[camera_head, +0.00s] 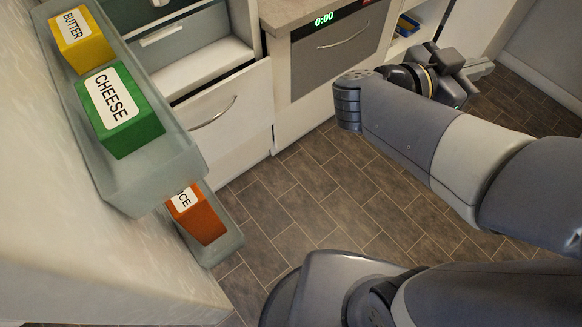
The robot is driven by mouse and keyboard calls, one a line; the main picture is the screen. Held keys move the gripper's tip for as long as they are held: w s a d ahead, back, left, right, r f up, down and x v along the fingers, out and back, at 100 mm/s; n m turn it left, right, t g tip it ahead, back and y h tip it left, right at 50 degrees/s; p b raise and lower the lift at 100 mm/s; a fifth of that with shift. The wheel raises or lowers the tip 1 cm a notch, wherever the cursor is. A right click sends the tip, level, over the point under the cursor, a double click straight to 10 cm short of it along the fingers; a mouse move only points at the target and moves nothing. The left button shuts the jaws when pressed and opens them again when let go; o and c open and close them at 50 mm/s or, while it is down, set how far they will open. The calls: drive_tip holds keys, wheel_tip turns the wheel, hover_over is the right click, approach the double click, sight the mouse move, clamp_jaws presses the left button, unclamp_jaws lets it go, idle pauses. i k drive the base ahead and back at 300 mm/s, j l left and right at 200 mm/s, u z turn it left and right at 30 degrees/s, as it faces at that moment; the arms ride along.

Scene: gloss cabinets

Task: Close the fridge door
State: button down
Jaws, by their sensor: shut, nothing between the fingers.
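The fridge door (90,255) stands open and fills the left side of the head view, with its inner side facing right. Its upper translucent shelf (150,185) holds a yellow butter box (82,40) and a green cheese box (120,112). Its lower shelf (222,250) holds an orange box (197,217) with a partly hidden label. My gripper (478,67) is at the upper right, shut and empty, well apart from the door. The door's outer side and handle are out of sight.
White cabinets with a drawer handle (212,113) line the back. An oven (335,50) with a lit clock stands beside them, and an open shelf (410,30) is farther right. Tiled floor (310,205) is clear between the door and my arm.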

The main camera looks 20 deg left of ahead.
sight(89, 235)
drive_tip(key=k+j+z, duration=0.15)
drive_tip(key=k, duration=0.25)
drive_tip(key=k+j+z, duration=0.15)
drive_tip(key=k, duration=0.25)
drive_tip(key=k+j+z, duration=0.15)
drive_tip(key=k, duration=0.25)
drive_tip(key=k+j+u, duration=0.3)
drive_tip(key=k, duration=0.25)
drive_tip(key=k+j+u, duration=0.1)
drive_tip(key=j+u, duration=0.25)
drive_tip(key=k+j+u, duration=0.1)
drive_tip(key=j+u, duration=0.15)
drive_tip(key=u, duration=0.15)
